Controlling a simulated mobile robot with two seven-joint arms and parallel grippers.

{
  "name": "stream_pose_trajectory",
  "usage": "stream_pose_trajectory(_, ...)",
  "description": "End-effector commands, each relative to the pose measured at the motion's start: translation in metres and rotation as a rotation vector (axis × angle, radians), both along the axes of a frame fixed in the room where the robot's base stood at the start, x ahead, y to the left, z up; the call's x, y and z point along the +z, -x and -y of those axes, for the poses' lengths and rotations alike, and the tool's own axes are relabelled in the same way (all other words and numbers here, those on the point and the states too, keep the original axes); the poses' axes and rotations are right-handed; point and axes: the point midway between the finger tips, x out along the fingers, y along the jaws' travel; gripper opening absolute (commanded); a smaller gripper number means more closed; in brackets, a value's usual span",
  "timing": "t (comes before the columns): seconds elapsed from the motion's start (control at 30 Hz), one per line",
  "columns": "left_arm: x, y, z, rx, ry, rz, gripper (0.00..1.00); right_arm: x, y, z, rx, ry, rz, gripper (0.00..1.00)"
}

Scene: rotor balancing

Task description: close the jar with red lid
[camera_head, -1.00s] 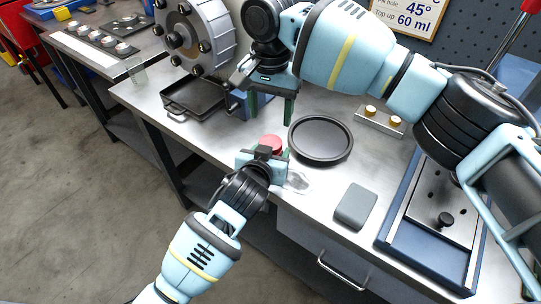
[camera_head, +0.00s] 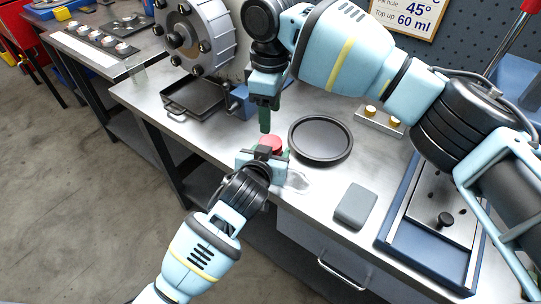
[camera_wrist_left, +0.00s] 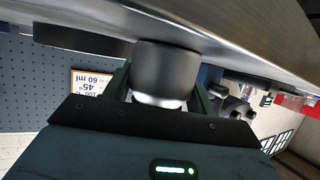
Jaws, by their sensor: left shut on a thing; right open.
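A red lid (camera_head: 272,142) shows at the near edge of the bench, just past my left gripper. My left gripper (camera_head: 262,157) comes in from below and is shut on the jar, most of which it hides in the head view. The left wrist view shows a grey, round jar body (camera_wrist_left: 166,70) with a pale end between the fingers. I cannot tell how the lid sits on the jar. My right gripper (camera_head: 265,118) is open, points down and stands above and slightly left of the lid, apart from it. Its fingers are seen nearly edge-on.
A round black dish (camera_head: 320,140) stands right of the lid. A black tray (camera_head: 196,98) lies behind to the left, near a large bolted rotor (camera_head: 190,38). A grey block (camera_head: 355,205) lies at the front right. A clear patch (camera_head: 294,182) shows beside my left gripper.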

Motion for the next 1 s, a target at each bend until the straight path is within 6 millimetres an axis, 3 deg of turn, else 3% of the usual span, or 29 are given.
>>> stream_pose_trajectory(1.0, -0.0007, 0.0001, -0.0002, 0.001, -0.001, -0.002, 0.0, -0.0002, 0.0002, 0.0002, 1.671, 0.001, 0.0, 0.57)
